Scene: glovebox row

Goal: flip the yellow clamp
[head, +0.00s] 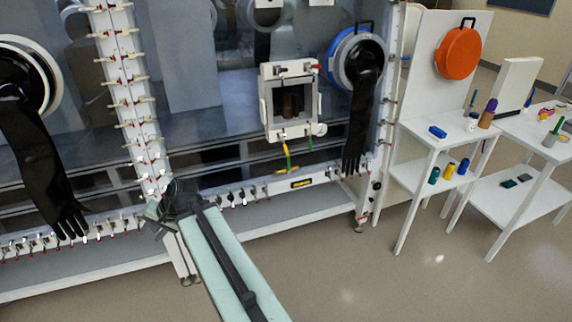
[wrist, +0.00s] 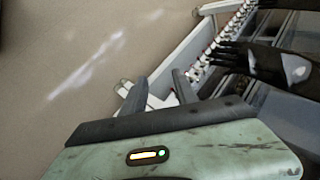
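In the head view my arm reaches up to the glovebox's lower edge, left of and apart from the yellow piece. The wrist view does not show the yellow piece.
Rows of small clamps line the glovebox's lower rail (head: 235,196) and upright post (head: 128,100). Black gloves hang at left (head: 38,160) and right (head: 358,118). White tables (head: 432,140) with bottles and an orange round lid (head: 458,53) stand at right. The front floor is clear.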

